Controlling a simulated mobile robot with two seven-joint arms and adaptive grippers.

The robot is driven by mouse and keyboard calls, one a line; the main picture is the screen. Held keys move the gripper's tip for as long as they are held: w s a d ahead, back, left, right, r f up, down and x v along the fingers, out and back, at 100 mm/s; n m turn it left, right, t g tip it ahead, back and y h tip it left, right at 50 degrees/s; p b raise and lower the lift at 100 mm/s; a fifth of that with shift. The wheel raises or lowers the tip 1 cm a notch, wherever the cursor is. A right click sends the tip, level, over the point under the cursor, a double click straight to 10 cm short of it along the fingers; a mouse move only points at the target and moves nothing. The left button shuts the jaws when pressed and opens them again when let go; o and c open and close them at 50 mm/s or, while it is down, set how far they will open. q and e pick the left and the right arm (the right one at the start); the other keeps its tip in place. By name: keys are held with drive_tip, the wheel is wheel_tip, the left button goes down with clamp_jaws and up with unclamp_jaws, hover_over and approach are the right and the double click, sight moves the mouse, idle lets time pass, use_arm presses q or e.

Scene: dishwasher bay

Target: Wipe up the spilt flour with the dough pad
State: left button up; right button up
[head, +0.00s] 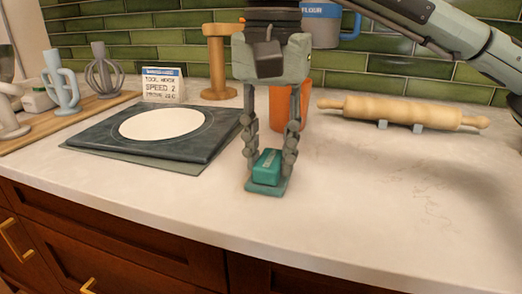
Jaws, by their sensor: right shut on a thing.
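The dough pad (267,168) is a teal block with a wider flat base, low over or on the pale countertop near its front edge; I cannot tell if it touches. My right gripper (270,150) points down from above, its two fingers shut on the pad's sides. Faint, patchy marks (432,192) show on the counter to the right of the pad; I cannot tell if they are flour or the stone's pattern. My left gripper is not in view.
A dark board with a white disc (162,123) lies to the left. Behind stand a wooden stand (219,62), an orange container (292,106), a blue FLOUR container (325,25) and a rolling pin (398,112). Mixer tools (61,82) stand far left. The right front counter is clear.

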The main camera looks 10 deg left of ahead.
drive_tip(key=shift+s+d+f+b, duration=0.1)
drive_tip(key=shift+s+d+b, duration=0.15)
drive_tip(key=shift+d, duration=0.5)
drive_tip(key=shift+s+d+f+b, duration=0.1)
drive_tip(key=shift+d+b, duration=0.1)
drive_tip(key=shift+d, duration=0.55)
drive_tip(key=shift+s+a+r, duration=0.1)
drive_tip(key=shift+s+a, duration=0.05)
drive_tip(key=shift+s, duration=0.35)
drive_tip(key=shift+s+a+r, duration=0.1)
drive_tip(key=shift+s, duration=0.4)
drive_tip(key=shift+w+a+r+p, duration=0.1)
drive_tip(key=shift+w+a+p, duration=0.15)
drive_tip(key=shift+a, duration=0.5)
drive_tip(key=shift+w+a+r+p, duration=0.1)
drive_tip(key=shift+a+p, duration=0.15)
drive_tip(key=shift+a, duration=0.5)
drive_tip(key=shift+w+a+f+p, duration=0.15)
drive_tip(key=shift+w+a+p, duration=0.1)
drive_tip(key=shift+a, duration=0.65)
drive_tip(key=shift+w+a+f+p, duration=0.15)
drive_tip(key=shift+a+p, duration=0.1)
drive_tip(key=shift+a, duration=0.65)
drive_tip(key=shift+w+a+p, duration=0.15)
drive_tip(key=shift+a+p, duration=0.3)
drive_tip(key=shift+a, duration=0.6)
drive_tip(key=shift+w+a+f, duration=0.1)
drive_tip(key=shift+a+f, duration=0.05)
drive_tip(key=shift+a, duration=0.4)
